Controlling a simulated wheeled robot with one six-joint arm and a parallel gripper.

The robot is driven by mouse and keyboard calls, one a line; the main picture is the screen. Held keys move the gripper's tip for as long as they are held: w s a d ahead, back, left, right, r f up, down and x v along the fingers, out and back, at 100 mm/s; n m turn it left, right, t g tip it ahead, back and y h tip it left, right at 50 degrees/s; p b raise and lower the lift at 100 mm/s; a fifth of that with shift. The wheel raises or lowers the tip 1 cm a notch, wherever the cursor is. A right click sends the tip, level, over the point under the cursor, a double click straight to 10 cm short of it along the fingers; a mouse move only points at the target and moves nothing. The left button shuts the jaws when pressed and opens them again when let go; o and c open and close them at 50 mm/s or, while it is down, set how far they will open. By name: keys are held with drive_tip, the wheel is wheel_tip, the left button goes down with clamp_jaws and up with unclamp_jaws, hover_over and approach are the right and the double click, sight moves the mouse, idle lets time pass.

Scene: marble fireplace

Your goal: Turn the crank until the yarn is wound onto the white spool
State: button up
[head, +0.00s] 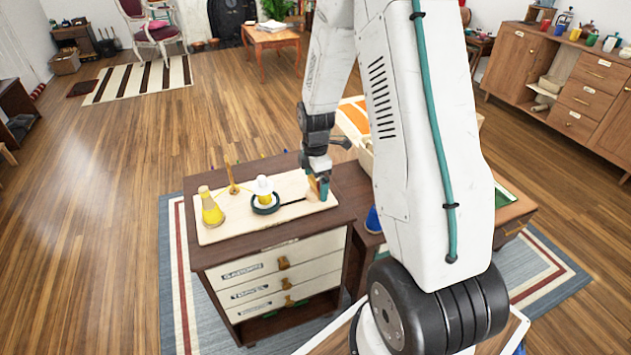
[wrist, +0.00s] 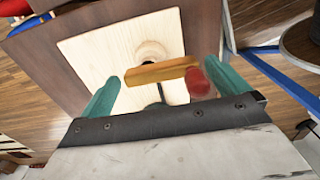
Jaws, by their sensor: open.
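The white spool (head: 264,185) stands on a dark ring on the pale wooden board (head: 232,233), with yellow yarn around its lower part. A yellow yarn cone (head: 212,210) stands at the board's left, beside a wooden post (head: 231,176). In the wrist view the crank has a wooden arm (wrist: 158,74) and a red knob (wrist: 197,83). My gripper (wrist: 163,73) is open, its teal fingers on either side of the crank. The knob lies nearer the right finger; contact cannot be told. In the head view my gripper (head: 319,188) hides much of the crank at the board's right end.
The board lies on a dark cabinet (head: 198,262) with labelled pale drawers. A blue object (head: 373,221) stands to the right of the board, and a box with orange contents (head: 352,117) is behind my arm. Open wooden floor lies to the left.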

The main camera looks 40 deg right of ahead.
drive_tip(key=shift+f, duration=0.3)
drive_tip(key=c, duration=0.8)
drive_tip(key=shift+c, duration=0.2)
drive_tip(key=shift+m, duration=0.4)
